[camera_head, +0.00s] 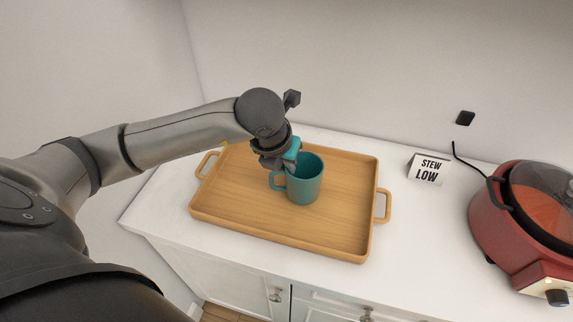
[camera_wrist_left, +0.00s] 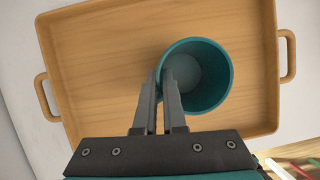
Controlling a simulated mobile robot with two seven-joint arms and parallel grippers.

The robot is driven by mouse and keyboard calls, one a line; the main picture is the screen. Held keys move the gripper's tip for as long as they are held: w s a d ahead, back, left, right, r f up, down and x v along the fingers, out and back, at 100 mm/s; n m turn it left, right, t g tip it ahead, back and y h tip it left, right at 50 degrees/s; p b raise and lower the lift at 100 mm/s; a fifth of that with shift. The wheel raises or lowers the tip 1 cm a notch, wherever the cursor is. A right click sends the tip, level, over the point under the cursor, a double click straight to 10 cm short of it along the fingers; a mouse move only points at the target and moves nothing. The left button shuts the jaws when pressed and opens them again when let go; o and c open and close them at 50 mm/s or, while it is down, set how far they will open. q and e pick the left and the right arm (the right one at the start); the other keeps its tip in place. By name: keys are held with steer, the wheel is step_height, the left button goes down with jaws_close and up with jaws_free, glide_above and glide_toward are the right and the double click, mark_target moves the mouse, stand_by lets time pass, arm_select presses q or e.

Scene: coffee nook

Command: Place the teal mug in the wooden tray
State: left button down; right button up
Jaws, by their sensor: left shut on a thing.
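The teal mug (camera_head: 305,180) is upright over the middle of the wooden tray (camera_head: 240,214). I cannot tell whether its base touches the tray floor. My left gripper (camera_head: 286,169) comes from above at the mug's left side and is shut on it. In the left wrist view the gripper's fingers (camera_wrist_left: 166,98) pinch the near left wall of the mug (camera_wrist_left: 224,72), and the mug looks empty. The tray also fills most of the left wrist view (camera_wrist_left: 95,60). My right gripper is not in view.
A red cooker (camera_head: 510,225) with a glass lid stands at the right. A small sign (camera_head: 428,169) reading "STEW LOW" stands between it and the tray. The white counter (camera_head: 425,235) is clear in front of the sign. The wall is behind.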

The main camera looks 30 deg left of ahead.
arm_select(q)
steer(key=shift+w, duration=0.1)
steer(key=c, duration=1.5)
jaws_free()
steer(key=o, duration=0.5)
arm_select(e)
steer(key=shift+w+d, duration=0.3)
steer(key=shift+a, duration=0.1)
arm_select(q)
steer(key=shift+r, duration=0.1)
steer(key=p+v, duration=0.2)
steer(key=v, duration=1)
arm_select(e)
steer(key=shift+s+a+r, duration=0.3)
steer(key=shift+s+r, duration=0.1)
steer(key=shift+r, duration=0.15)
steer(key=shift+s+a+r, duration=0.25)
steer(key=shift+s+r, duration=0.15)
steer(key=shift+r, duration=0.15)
